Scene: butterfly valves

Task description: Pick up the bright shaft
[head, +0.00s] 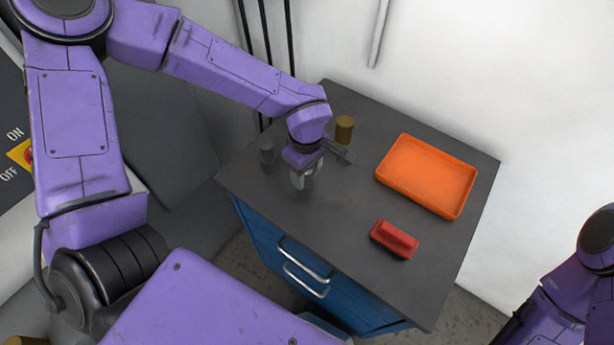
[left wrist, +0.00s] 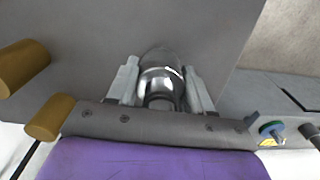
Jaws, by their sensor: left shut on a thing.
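The bright shaft (left wrist: 160,88) is a shiny silver, rounded metal piece. In the left wrist view it sits between the two grey fingers of my left gripper (left wrist: 160,70), which are shut on it. In the head view my left gripper (head: 304,178) points down over the left part of the dark table top (head: 330,215). Only a small pale bit of the shaft shows there, and the wrist hides the rest. I cannot tell whether the shaft touches the table. My right gripper is out of view.
A brass cylinder (head: 344,128) stands just behind my left wrist, and a grey cylinder (head: 266,150) stands to its left. An orange tray (head: 412,200) lies empty at the right, with a red block (head: 394,239) in front of it. Blue drawers (head: 290,265) are below.

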